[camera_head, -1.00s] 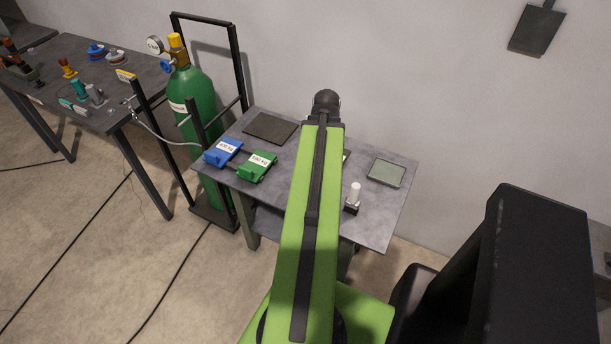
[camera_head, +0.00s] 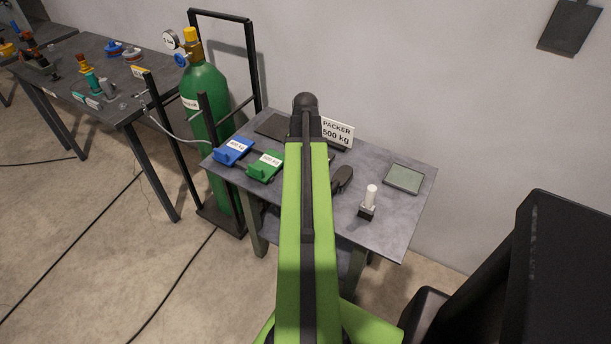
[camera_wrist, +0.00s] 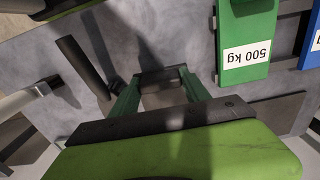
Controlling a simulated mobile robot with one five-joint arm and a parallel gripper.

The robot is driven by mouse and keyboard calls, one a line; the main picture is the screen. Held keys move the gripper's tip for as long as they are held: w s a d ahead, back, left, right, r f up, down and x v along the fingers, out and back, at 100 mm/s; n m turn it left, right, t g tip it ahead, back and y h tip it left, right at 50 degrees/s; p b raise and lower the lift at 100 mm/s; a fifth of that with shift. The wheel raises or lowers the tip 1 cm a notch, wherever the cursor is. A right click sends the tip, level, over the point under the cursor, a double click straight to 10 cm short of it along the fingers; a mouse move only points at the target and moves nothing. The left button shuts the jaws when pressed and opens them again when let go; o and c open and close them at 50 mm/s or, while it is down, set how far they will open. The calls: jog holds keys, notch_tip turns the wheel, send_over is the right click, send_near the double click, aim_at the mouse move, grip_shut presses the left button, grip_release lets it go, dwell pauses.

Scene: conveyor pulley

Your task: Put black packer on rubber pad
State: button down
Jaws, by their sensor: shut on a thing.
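My gripper (camera_wrist: 157,88) points down over the small grey table, its two green fingers shut on a dark piece that I take for the black packer (camera_wrist: 160,76). Only a narrow dark bar of it shows between the fingertips. In the head view my arm hides the fingers. A white label reading "PACKER 500 kg" with a dark edge under it (camera_head: 337,133) shows just right of the arm's end; I cannot tell for sure that it belongs to the held piece. The dark square rubber pad (camera_head: 271,125) lies at the table's back left, partly behind my arm; it looks empty.
A blue packer (camera_head: 233,151) and a green packer (camera_head: 265,166) stand at the table's left front. A dark rounded tool (camera_head: 342,179), a white cylinder on a black base (camera_head: 368,200) and a grey-green framed plate (camera_head: 403,178) are on the right. A green gas cylinder (camera_head: 206,98) stands left.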

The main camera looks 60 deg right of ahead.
notch_tip(320, 180, down, 4)
jog(key=b, duration=0.2)
jog(key=shift+r+b, duration=0.1)
jog(key=shift+b, duration=0.25)
jog(key=shift+r, duration=0.2)
jog(key=shift+f, duration=0.15)
jog(key=c, duration=0.5)
grip_release()
notch_tip(320, 180, up, 13)
jog(key=p, duration=1.2)
jog(key=shift+f+p, duration=0.2)
jog(key=shift+p, duration=0.1)
jog(key=shift+f, duration=0.1)
